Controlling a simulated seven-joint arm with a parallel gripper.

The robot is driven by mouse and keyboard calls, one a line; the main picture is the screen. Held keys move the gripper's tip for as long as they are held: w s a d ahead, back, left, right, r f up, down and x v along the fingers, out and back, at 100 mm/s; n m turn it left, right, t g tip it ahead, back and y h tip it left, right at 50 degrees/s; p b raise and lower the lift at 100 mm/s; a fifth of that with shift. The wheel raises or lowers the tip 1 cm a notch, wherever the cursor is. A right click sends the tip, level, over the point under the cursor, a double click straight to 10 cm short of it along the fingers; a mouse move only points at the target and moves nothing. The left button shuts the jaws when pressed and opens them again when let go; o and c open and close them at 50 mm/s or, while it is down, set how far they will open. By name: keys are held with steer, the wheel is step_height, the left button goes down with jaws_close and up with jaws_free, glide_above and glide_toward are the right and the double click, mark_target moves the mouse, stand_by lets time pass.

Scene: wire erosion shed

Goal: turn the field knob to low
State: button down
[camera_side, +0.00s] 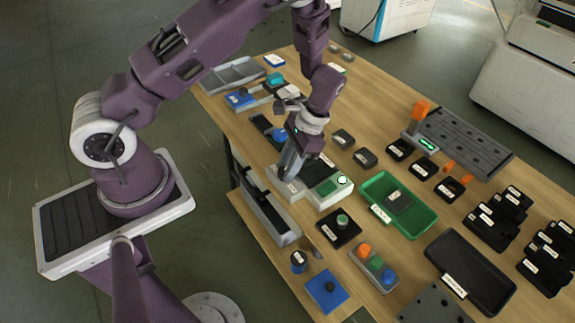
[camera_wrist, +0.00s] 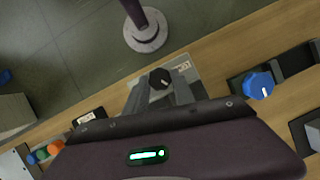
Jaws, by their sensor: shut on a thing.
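A black knob (camera_wrist: 159,77) with a white pointer line sits on a light grey plate (camera_wrist: 186,74) in the wrist view. A small white label beside it is too small to read, so I cannot confirm that this is the field knob. My gripper (camera_wrist: 160,88) has its two grey fingers on either side of this knob, shut on it. In the side view my gripper (camera_side: 287,174) points down at the light grey housing (camera_side: 290,191) near the table's front edge. There its fingers hide the knob.
A unit with a green panel (camera_side: 328,187) stands right beside the housing. A green tray (camera_side: 420,215) lies farther right. A blue knob (camera_wrist: 259,85) is to the right in the wrist view. Several small black labelled boxes stand on the wooden table (camera_side: 375,112).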

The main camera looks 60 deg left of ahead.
steer(key=shift+a+n+h, duration=0.1)
steer(key=shift+n+h, duration=0.5)
steer(key=shift+n, duration=0.85)
steer(key=shift+a+n+h, duration=0.1)
steer(key=shift+n+h, duration=0.5)
steer(key=shift+n, duration=0.85)
steer(key=c, duration=1.1)
jaws_free()
steer(key=shift+o, duration=0.2)
steer(key=v, duration=0.7)
steer(key=shift+r, duration=0.1)
